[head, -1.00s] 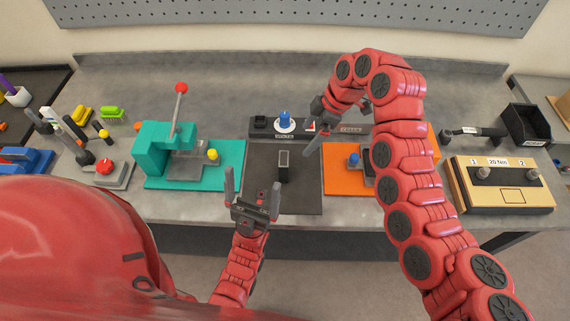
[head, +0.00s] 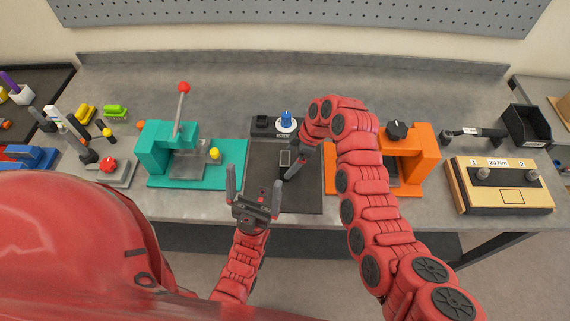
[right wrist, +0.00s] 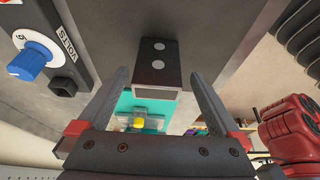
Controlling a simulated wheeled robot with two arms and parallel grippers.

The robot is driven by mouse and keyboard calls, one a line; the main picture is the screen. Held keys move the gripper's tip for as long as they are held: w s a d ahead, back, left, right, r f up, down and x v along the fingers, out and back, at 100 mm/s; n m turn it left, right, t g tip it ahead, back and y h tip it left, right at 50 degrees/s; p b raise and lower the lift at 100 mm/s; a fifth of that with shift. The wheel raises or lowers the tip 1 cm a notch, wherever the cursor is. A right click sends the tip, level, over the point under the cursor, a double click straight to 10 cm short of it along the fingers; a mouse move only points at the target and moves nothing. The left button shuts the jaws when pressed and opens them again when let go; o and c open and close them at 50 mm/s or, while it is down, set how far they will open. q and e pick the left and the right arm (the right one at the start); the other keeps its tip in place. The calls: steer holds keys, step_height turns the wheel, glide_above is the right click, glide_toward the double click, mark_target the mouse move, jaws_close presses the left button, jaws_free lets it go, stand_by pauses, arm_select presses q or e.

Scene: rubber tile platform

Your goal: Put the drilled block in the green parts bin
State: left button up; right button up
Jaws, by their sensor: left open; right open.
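The drilled block (head: 284,158), small and dark, stands on the dark mat (head: 270,190) in the middle of the bench. In the right wrist view the block (right wrist: 153,66) shows two pale round holes and lies between my right fingers. My right gripper (head: 293,167) is open beside it; its fingers (right wrist: 158,78) are apart with gaps on both sides of the block, and the arm hides part of the gripper in the head view. I cannot make out a green parts bin.
A teal press (head: 165,150) with a red-knobbed lever stands left of the mat. An orange fixture (head: 425,155) stands right, partly behind my right arm. A blue-knobbed volts unit (head: 286,120) is behind. A torque tester (head: 500,185) and black bin (head: 526,124) are far right.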

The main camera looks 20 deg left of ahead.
steer(key=shift+a+f+p, duration=0.45)
steer(key=shift+f+p, duration=0.1)
steer(key=shift+p, duration=0.05)
steer(key=shift+p+x, duration=0.35)
steer(key=shift+x, duration=1.05)
jaws_close()
